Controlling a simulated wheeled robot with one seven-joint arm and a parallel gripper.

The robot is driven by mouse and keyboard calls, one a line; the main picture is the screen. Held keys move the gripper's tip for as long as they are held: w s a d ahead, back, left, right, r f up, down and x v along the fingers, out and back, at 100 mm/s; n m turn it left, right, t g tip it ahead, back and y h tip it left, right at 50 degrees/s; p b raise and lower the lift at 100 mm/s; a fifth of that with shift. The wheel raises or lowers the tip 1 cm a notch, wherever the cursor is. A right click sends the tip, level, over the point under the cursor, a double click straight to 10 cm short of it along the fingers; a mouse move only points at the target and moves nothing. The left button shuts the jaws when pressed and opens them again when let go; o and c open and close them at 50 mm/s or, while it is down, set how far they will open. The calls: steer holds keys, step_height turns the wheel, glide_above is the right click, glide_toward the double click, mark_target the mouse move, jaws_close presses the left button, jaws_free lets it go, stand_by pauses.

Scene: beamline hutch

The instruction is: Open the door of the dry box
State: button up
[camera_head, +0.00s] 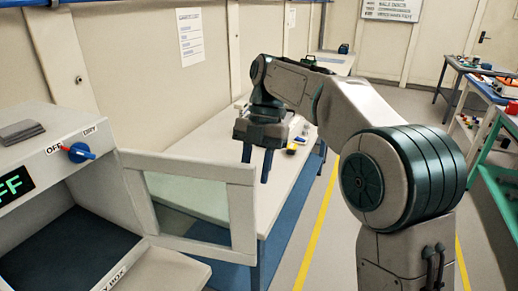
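The dry box (60,128) stands at the left edge, a pale cabinet with its front opening showing a dark inside floor. Its door (243,215), a pale frame around a clear window, stands swung out to the right of the opening. A blue knob with a red tip (79,152) sits on the front panel between the labels OFF and DRY. A green-lit display (15,185) shows letters ending in FF. My gripper (256,162) points down above and beyond the door's upper right corner. Its two fingers are apart with nothing visible between them, and it appears clear of the door.
A long pale table (215,140) with small items (298,142) runs behind the door and gripper. A grey flat stack (21,132) lies on the dry box. Benches with tools (482,70) and a green rack (490,175) stand at the right. Floor with yellow lines (318,225) lies between.

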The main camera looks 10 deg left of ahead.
steer(key=shift+p+v, duration=0.3)
steer(key=shift+v, duration=1.8)
steer(key=shift+d, duration=0.1)
steer(key=s+d+f+m+t, duration=0.2)
steer(key=s+d+f+m, duration=0.3)
steer(key=d+m, duration=0.3)
steer(key=s+d+f+m+t, duration=0.2)
steer(key=s+d+f+m, duration=0.3)
steer(key=m, duration=0.9)
steer(key=s+d+f+m+t+h, duration=0.1)
steer(key=s+d+f+m+t, duration=0.2)
steer(key=s+d+f+m, duration=0.2)
steer(key=s+d+m, duration=0.3)
steer(key=d+m, duration=0.3)
steer(key=shift+s, duration=0.3)
